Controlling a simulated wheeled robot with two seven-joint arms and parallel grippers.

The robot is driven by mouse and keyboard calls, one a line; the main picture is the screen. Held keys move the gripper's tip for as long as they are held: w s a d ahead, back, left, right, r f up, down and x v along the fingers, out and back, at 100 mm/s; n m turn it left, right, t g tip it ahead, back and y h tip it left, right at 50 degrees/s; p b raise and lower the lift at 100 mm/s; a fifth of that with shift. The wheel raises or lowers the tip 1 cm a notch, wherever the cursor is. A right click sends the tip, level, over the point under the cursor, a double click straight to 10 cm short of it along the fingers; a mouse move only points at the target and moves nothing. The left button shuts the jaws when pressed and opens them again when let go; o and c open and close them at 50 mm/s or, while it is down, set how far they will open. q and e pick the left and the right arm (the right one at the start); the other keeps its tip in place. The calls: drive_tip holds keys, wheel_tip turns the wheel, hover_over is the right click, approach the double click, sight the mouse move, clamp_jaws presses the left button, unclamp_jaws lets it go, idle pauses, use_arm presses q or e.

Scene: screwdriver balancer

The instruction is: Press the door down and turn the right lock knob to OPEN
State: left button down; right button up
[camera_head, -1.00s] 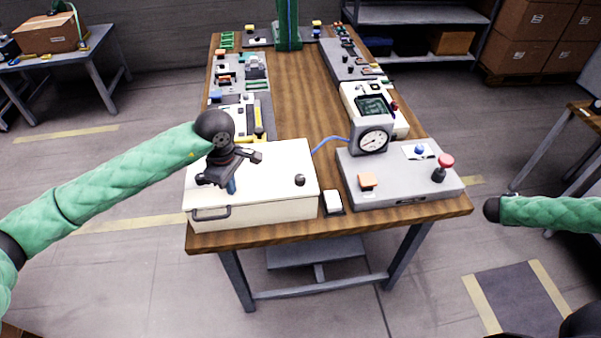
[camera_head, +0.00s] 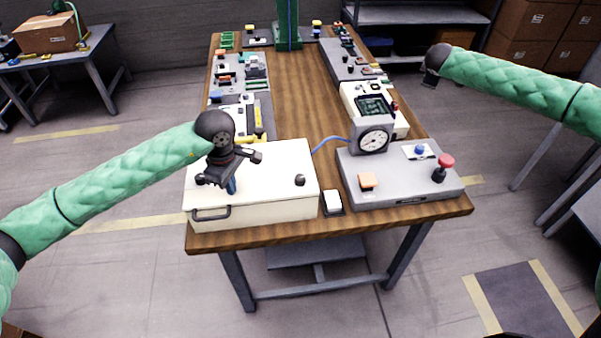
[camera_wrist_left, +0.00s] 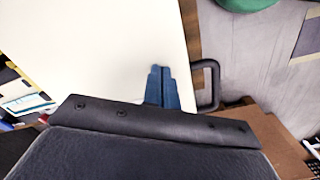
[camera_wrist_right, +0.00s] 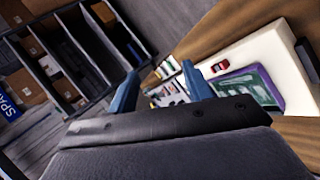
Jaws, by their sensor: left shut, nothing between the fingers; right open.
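The white door (camera_head: 265,195) is the flat top of a box at the table's front left, with a dark handle (camera_head: 211,213) on its front. It looks down flat. The right lock knob (camera_head: 300,180) is a small dark knob near the door's right edge; its setting is too small to read. My left gripper (camera_head: 231,188) is shut and empty, blue fingers pointing down at the left part of the door. The fingers (camera_wrist_left: 162,75) look at or just above its surface; I cannot tell contact. My right gripper (camera_wrist_right: 160,85) is open and empty, raised right of the table.
A grey box with a dial gauge (camera_head: 373,139), an orange switch (camera_head: 367,181) and a red-topped button (camera_head: 445,161) stands right of the door. A small white switch (camera_head: 333,201) lies between them. Panels line both table sides; the middle strip (camera_head: 300,95) is clear.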

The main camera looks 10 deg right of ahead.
drive_tip(key=w+a+r+t+y, duration=0.1)
drive_tip(key=w+a+r+y, duration=0.1)
drive_tip(key=a+r, duration=0.65)
drive_tip(key=w+a+r+t+y, duration=0.1)
drive_tip(key=w+a+r+y, duration=0.1)
drive_tip(key=a+r, duration=0.65)
drive_tip(key=m+g+y, duration=0.2)
drive_tip(key=m+g, duration=0.6)
drive_tip(key=g, duration=0.3)
approach(300, 177)
drive_tip(key=f, duration=0.8)
drive_tip(key=shift+s+a+f, duration=0.2)
drive_tip(key=shift+a+f, duration=0.05)
drive_tip(key=shift+f, duration=0.15)
